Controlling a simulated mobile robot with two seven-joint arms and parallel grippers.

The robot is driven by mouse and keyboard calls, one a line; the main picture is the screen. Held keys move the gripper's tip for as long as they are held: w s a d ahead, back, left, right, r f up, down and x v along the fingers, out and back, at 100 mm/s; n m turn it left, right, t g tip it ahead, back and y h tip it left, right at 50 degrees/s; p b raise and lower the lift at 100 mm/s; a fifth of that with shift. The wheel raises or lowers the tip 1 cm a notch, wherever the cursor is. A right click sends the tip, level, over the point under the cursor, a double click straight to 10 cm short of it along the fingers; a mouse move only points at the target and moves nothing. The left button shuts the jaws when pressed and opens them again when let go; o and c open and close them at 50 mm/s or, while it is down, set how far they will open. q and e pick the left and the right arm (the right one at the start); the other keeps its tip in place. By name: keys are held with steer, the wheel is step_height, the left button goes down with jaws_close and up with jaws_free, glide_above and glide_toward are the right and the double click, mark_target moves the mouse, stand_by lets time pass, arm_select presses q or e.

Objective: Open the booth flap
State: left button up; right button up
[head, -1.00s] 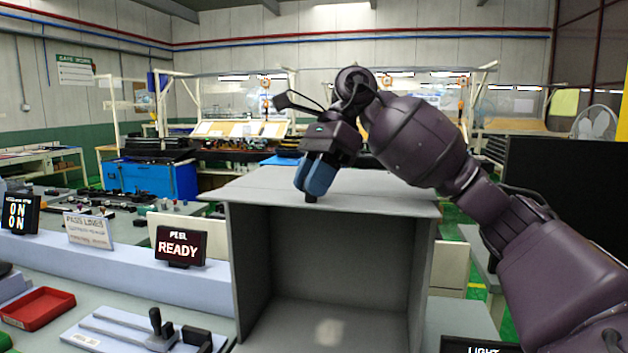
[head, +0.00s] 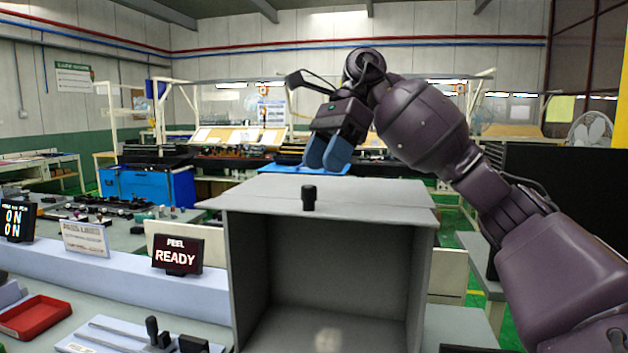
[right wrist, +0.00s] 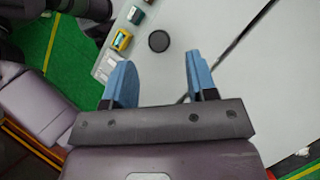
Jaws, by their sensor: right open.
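The grey booth (head: 419,290) stands on the bench with its front open, and its empty inside shows in the head view. A flat grey panel, seemingly the flap (head: 370,200), lies level across the top. A black knob (head: 309,198) stands upright near its front edge. My right gripper (head: 328,164) is above and behind the knob, with its blue fingers pointing down. In the right wrist view the gripper (right wrist: 157,62) is open and empty, and the knob (right wrist: 158,41) sits beyond the fingertips, apart from them. My left gripper is out of view.
A "READY" display (head: 177,254) stands left of the booth on a pale ledge. A red tray (head: 36,317) and a fixture with a black lever (head: 152,332) lie at front left. A dark panel (head: 565,195) stands at the right.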

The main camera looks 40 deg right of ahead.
steer(key=shift+v, duration=2.5)
